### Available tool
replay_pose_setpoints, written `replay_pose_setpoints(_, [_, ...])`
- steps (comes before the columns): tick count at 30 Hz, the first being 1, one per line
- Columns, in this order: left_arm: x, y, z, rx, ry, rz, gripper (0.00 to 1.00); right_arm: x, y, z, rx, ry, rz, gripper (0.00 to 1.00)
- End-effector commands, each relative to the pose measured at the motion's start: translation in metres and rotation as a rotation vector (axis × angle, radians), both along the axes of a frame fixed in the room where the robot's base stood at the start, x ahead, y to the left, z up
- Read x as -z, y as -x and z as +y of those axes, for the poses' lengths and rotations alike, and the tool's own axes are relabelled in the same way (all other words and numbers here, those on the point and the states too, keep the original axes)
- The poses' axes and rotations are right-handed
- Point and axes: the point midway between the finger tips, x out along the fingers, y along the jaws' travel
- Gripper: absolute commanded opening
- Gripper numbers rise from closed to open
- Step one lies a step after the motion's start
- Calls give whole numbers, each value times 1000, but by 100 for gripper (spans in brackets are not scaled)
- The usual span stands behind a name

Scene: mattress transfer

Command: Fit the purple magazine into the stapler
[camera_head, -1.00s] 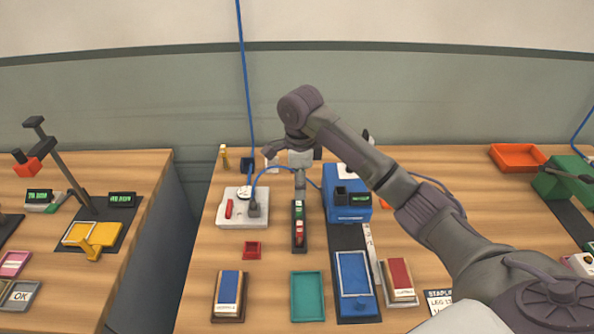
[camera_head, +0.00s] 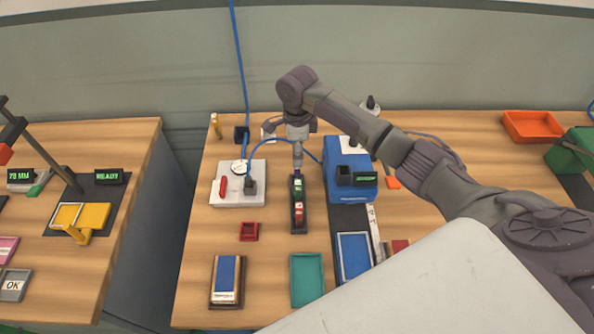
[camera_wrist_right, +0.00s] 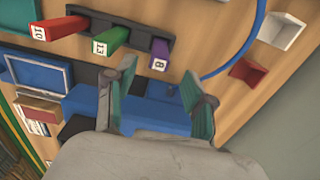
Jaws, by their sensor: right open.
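The purple magazine, marked 8 (camera_wrist_right: 160,54), stands at one end of a black rack (camera_head: 299,226), beside a green magazine marked 13 (camera_wrist_right: 110,40) and a red one marked 10 (camera_wrist_right: 62,27). My right gripper (camera_head: 298,162) is over the rack's far end in the head view. In the right wrist view my right gripper (camera_wrist_right: 160,80) is open and empty, with the purple magazine just beyond its fingertips. The blue stapler (camera_head: 343,192) stands right of the rack, with a small lit display; its magazine opening cannot be made out. My left gripper is not in view.
A white box with a gauge (camera_head: 228,199) stands left of the rack, with a blue hose passing near my gripper. A small red tray (camera_head: 249,239), a teal tray (camera_head: 294,281) and a blue-topped pad (camera_head: 226,283) lie in front. An orange tray (camera_head: 533,125) is at the back right.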

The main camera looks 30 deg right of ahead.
Motion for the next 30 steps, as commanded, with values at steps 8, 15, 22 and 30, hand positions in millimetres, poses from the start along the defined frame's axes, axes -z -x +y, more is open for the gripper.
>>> replay_pose_setpoints(8, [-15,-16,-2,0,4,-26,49,29,1,1,1,2,4,54])
replay_pose_setpoints(15, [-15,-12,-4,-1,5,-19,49,54,1,1,0,2,1,54])
replay_pose_setpoints(22, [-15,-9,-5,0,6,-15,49,55,1,1,-1,1,0,49])
replay_pose_setpoints(30, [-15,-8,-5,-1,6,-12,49,54,0,1,0,1,0,4])
